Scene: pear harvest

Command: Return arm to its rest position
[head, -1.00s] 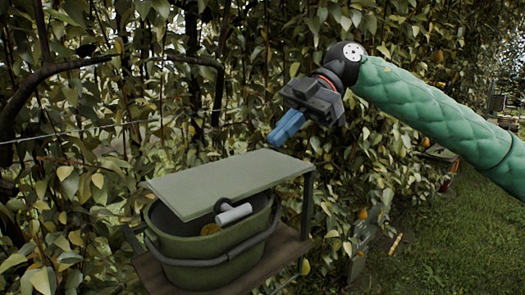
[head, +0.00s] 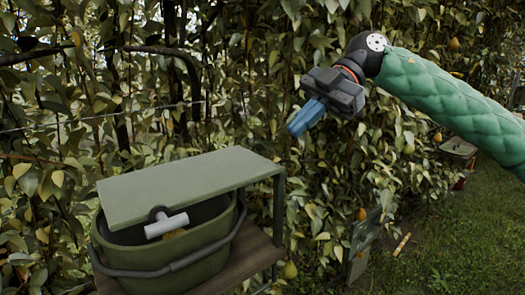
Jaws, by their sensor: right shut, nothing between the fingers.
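My right gripper (head: 306,118) is in the upper middle of the head view, at the end of my green padded arm coming in from the right. Its blue fingers are together and empty, pointing down and left. It hangs in the air above and to the right of a green bucket (head: 168,268). My left gripper is not in view.
Leafy branches fill the background. Grass (head: 455,240) lies open at right.

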